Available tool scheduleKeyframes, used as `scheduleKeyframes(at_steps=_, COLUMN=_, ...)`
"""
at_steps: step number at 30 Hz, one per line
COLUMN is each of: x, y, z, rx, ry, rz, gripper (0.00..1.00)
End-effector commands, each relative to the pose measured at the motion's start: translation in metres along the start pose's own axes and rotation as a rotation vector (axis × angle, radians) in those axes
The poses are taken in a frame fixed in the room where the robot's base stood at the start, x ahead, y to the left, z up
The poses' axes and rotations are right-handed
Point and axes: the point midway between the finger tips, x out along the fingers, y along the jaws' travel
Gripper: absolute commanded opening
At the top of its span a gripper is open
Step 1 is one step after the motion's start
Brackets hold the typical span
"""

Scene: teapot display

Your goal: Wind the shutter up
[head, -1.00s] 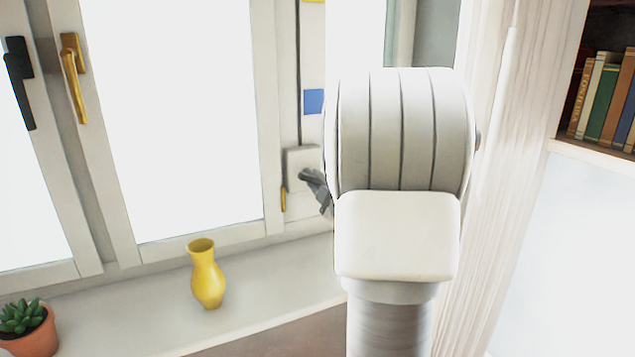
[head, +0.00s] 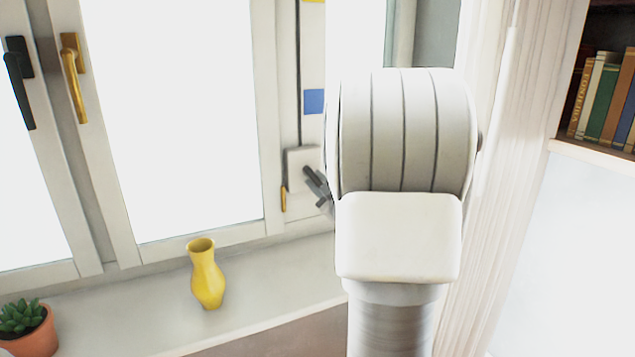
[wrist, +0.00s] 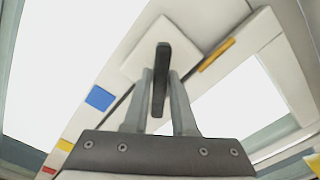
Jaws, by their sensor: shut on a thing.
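A white winder box (head: 303,160) is fixed on the window frame at mid-picture in the head view, and shows in the wrist view (wrist: 160,43). A dark crank handle (wrist: 162,58) stands out from it between the two grey fingers of my gripper (wrist: 160,82), which is shut on it. In the head view, the dark handle (head: 312,178) shows just left of my arm, which hides most of the gripper. A strip with a dark line and coloured marks, including a blue one (head: 314,101), runs above the box. I cannot make out the shutter itself in the bright panes.
A yellow vase (head: 206,275) stands on the sill (head: 120,318), with a potted succulent (head: 27,325) at the left. A brass window handle (head: 283,199) sits close beside the winder box. A pale curtain (head: 500,150) and a bookshelf (head: 590,150) are at the right.

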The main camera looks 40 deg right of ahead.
Motion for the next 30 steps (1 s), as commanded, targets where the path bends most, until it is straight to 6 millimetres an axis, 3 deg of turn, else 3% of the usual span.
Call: scheduleKeyframes(at_steps=30, x=-0.0001, y=0.0001, z=-0.0016, rx=0.967, ry=-0.002, rz=0.000, gripper=0.00)
